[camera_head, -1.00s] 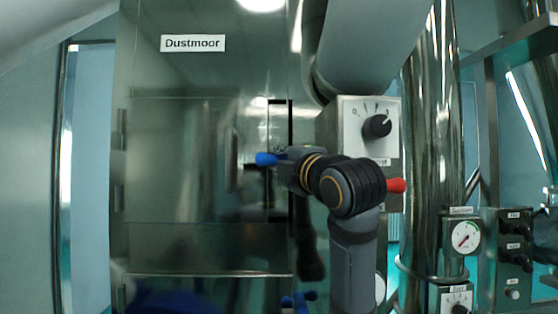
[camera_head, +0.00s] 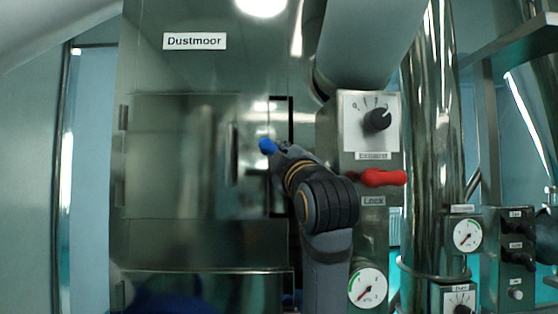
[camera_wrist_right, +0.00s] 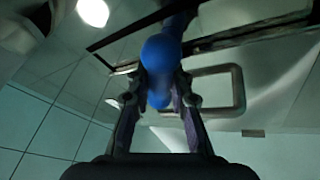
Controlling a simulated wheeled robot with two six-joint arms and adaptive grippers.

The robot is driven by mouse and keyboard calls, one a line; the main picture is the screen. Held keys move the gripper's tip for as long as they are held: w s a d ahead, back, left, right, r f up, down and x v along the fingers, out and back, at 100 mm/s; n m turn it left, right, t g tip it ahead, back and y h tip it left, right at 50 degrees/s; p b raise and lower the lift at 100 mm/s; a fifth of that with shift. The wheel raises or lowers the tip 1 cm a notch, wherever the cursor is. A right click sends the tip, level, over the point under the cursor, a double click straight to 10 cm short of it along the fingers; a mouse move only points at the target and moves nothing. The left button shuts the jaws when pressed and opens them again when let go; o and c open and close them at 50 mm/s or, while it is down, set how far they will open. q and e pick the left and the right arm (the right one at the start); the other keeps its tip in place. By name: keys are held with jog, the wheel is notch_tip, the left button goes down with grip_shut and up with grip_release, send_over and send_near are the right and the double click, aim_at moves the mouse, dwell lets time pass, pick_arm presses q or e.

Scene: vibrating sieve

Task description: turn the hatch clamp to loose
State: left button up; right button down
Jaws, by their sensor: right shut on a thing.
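The hatch clamp shows as a blue handle (camera_head: 267,146) at the right edge of the hatch (camera_head: 175,165). Its tip points up and to the left. My right gripper (camera_head: 281,153) is on the handle and hides most of it, including its pivot. In the right wrist view the blue handle (camera_wrist_right: 162,53) lies between the two fingers of my right gripper (camera_wrist_right: 163,88), which are shut on it. The hatch lies flat in the steel front, with a vertical grip (camera_head: 233,155) left of the clamp. My left gripper is in neither view.
A steel control box (camera_head: 350,140) stands right of the clamp, with a black knob (camera_head: 377,119) and a red lever (camera_head: 384,178) above a "Lock" label. A gauge (camera_head: 368,287) is below. A shiny vertical pipe (camera_head: 430,130) stands further right. The front left of the hatch grip is clear.

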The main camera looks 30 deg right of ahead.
jog(key=m+h+b, duration=0.1)
jog(key=m+h, duration=0.1)
jog(key=m, duration=0.3)
jog(key=m+g+h+b, duration=0.1)
jog(key=m+h+b, duration=0.1)
jog(key=m+h, duration=0.1)
jog(key=shift+f+m, duration=0.2)
jog(key=shift+m, duration=0.7)
jog(key=m+g+h, duration=0.2)
jog(key=m, duration=0.1)
jog(key=shift+m+b, duration=0.3)
jog(key=shift+m, duration=0.1)
jog(key=shift+r+m+g+h, duration=0.1)
jog(key=shift+m+g+h, duration=0.7)
jog(key=shift+m, duration=1.4)
jog(key=c, duration=1.2)
grip_release()
jog(key=shift+d, duration=0.1)
jog(key=shift+r, duration=0.1)
jog(key=shift+r, duration=0.3)
notch_tip(320, 180, up, 9)
jog(key=shift+r, duration=0.15)
